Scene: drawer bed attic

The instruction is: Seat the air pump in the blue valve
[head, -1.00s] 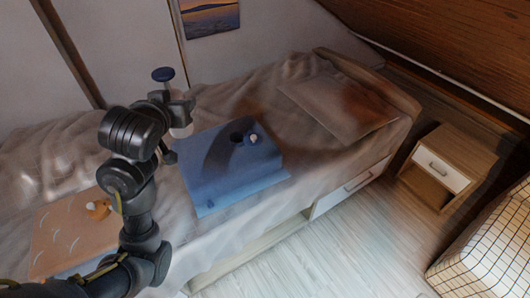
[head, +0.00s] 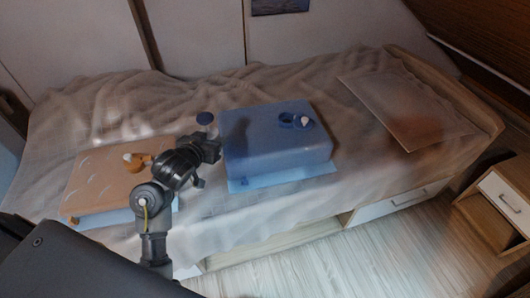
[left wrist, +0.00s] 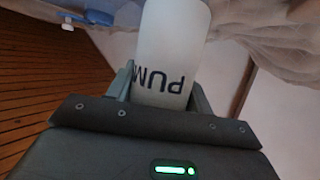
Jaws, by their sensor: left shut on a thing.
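My left gripper (head: 208,148) is shut on the air pump. In the left wrist view the pump (left wrist: 172,45) is a white cylinder with dark letters between the fingers. The blue valve (head: 287,120) is a round fitting with a white cap beside it, on top of a blue block-shaped cushion (head: 270,155) on the bed. The pump is left of the valve and apart from it. My right gripper is not in view.
An orange cushion (head: 100,185) with an orange valve (head: 138,161) lies on the bed (head: 165,95) to the left. A flat pillow (head: 400,105) lies to the right. A bedside cabinet (head: 505,200) stands at the far right. The bed has a drawer (head: 395,203) in its front.

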